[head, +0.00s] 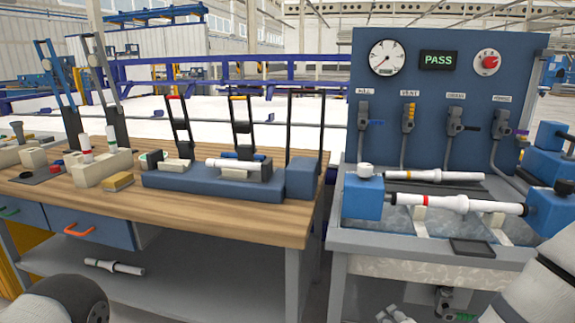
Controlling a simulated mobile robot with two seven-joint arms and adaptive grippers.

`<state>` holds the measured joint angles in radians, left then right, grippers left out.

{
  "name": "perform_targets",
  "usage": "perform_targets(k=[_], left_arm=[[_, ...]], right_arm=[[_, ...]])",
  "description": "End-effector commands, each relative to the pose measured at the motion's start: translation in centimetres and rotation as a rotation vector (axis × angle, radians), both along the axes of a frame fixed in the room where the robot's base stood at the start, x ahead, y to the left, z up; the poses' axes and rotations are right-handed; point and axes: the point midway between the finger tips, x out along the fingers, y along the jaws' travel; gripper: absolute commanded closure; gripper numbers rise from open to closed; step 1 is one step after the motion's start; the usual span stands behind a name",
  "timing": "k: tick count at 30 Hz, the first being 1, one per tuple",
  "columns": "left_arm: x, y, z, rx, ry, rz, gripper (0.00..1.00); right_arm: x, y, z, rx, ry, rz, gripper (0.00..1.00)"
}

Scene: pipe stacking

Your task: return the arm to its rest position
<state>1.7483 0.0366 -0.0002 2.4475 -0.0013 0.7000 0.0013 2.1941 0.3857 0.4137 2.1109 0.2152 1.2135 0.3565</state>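My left arm shows as a dark rounded link at the lower left corner of the head view, and its gripper is out of view. My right arm shows as a white link at the lower right edge, and its gripper is also out of view. A white pipe with a red band (455,203) lies between the blue end blocks of the test bench (343,240). A second pipe with an orange band (435,176) lies behind it.
The wooden workbench (262,222) at left holds a blue fixture (215,183) with a white pipe (238,163) on it. Another pipe (115,267) lies on the lower shelf. The workbench's front strip is clear.

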Motion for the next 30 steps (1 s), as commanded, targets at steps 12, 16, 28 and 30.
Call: perform_targets(k=[12,16,28,30], left_arm=[[2.0,0.0,2.1,0.000,-0.069,0.002,0.60],[2.3,0.0,2.4,0.001,-0.080,0.002,0.60],[2.3,0.0,2.4,0.001,-0.082,0.003,0.60],[2.3,0.0,2.4,0.001,-0.082,0.002,0.60]], right_arm=[[-32.0,1.0,-13.6,-0.251,0.880,0.755,0.68],[-39.1,-0.5,-13.1,-0.269,1.063,0.910,0.68],[-42.5,-1.3,-12.6,-0.270,1.153,0.985,0.68],[-42.4,-1.3,-12.6,-0.270,1.152,0.984,0.68]])
